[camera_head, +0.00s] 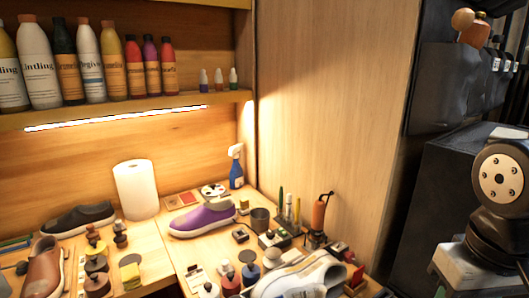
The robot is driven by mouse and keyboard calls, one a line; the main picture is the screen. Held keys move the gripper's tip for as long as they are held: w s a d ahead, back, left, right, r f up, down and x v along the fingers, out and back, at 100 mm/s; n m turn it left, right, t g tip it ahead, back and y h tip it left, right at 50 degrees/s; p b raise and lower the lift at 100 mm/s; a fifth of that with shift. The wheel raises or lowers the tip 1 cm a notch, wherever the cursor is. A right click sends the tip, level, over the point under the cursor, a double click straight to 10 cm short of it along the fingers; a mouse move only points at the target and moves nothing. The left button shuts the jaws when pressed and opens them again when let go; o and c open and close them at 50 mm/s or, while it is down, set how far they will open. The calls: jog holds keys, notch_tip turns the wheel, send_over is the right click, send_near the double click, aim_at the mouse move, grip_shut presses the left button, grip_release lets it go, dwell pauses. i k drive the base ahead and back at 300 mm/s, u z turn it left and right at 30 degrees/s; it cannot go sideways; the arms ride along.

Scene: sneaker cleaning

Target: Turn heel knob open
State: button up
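A white sneaker (303,272) lies at the front of the workbench, cut off by the bottom edge of the picture. I cannot make out a heel knob for certain; small red and dark parts (354,280) show just right of the sneaker, too small to name. A purple shoe with a pale sole (203,220) stands further back. My gripper is not in view.
A brown shoe (45,268), a dark shoe (78,219), a paper roll (136,190) and several brushes crowd the bench's left. A blue spray bottle (236,173) stands at the back. Tools and an orange-handled item (319,214) stand right. A shelf (150,111) of bottles hangs above.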

aim_at(349, 256)
jog(key=k, duration=0.5)
jog(key=z, duration=2.35)
jog(key=k, duration=1.3)
jog(key=u, duration=1.65)
jog(key=i, duration=1)
jog(key=u, duration=0.05)
